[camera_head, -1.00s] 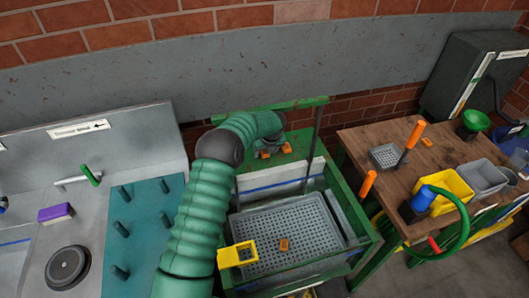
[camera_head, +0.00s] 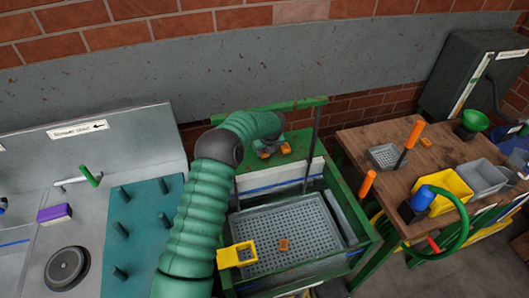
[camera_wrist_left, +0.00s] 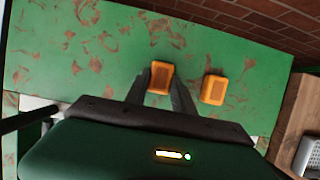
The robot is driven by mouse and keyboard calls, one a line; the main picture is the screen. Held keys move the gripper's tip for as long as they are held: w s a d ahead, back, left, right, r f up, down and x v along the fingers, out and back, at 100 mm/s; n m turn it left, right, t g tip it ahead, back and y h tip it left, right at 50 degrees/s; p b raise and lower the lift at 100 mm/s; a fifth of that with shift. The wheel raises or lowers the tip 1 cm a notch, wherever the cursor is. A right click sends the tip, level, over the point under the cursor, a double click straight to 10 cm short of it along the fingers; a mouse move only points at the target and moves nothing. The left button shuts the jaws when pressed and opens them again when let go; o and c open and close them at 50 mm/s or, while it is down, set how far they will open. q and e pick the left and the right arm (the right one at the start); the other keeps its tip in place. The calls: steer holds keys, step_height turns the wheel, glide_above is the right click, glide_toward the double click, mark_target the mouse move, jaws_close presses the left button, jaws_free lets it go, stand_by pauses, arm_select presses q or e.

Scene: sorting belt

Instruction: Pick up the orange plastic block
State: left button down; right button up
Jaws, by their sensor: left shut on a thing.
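In the left wrist view, an orange plastic block (camera_wrist_left: 161,77) sits between the two dark fingers of my left gripper (camera_wrist_left: 160,88), which is shut on it. A second orange block (camera_wrist_left: 214,87) lies to the right on the green shelf (camera_wrist_left: 110,55), apart from the fingers. In the head view my left gripper (camera_head: 270,147) is over the green shelf at the back, with one orange block (camera_head: 264,154) at its fingers and the other (camera_head: 285,148) beside it. The wrist view does not clearly show a gap under the held block. My right gripper is not in view.
A grey perforated tray (camera_head: 310,225) in the green frame below holds another orange block (camera_head: 283,245), with a yellow piece (camera_head: 237,255) at its left edge. A wooden table (camera_head: 360,140) with bins and tools stands right. A pegged teal board (camera_head: 140,225) is left.

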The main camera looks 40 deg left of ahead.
arm_select(q)
steer(key=shift+r, duration=0.45)
step_height(320, 180, up, 2)
steer(key=shift+r+b, duration=0.25)
steer(key=shift+b, duration=0.05)
steer(key=s+d+r+b, duration=0.1)
steer(key=s+d+b, duration=0.1)
steer(key=s+d, duration=0.7)
steer(key=s, duration=0.4)
steer(key=shift+s+r, duration=0.15)
steer(key=shift+r, duration=0.05)
